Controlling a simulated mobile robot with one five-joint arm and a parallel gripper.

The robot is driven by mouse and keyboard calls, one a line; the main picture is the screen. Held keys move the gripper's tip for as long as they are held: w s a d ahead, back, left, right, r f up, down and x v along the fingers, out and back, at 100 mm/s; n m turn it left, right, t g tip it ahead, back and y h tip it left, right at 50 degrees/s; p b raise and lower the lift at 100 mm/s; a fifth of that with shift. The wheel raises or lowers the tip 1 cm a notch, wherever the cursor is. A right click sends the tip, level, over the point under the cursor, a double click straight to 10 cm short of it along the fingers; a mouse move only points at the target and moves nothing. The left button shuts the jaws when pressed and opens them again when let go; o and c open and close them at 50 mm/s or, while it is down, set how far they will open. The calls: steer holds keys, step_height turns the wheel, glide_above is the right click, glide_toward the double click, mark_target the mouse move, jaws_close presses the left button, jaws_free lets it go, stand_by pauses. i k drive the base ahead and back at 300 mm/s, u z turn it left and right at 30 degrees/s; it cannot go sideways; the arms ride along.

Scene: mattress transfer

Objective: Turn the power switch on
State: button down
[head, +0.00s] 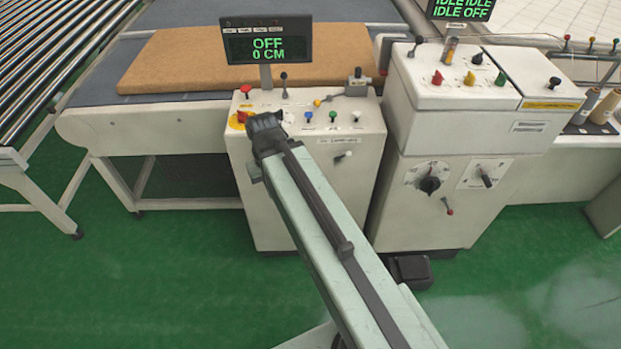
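The display (267,42) above the smaller white cabinet reads "OFF 0 CM" in green. The cabinet's control panel (310,140) carries several knobs and levers, and their labels are too small to read, so I cannot tell which is the power switch. A red knob on a yellow base (241,117) sits at the panel's left edge. A red knob (246,90) stands behind it. My gripper (264,122) is dark and hangs over the panel's left part, just right of the red knob on yellow. Its fingers are too small and dark to show whether they are open, and contact is unclear.
Blue, green and white knobs (333,115) stand right of my gripper. A larger white cabinet (435,150) with a black dial (430,184) stands close on the right. A brown mattress (250,58) lies behind on the table. Green floor (150,280) is open at front left.

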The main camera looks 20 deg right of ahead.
mark_target(242, 116)
steer(key=u, duration=0.45)
steer(key=k, duration=1.35)
steer(key=u, duration=0.05)
steer(key=i, duration=1.85)
steer(key=u, duration=0.65)
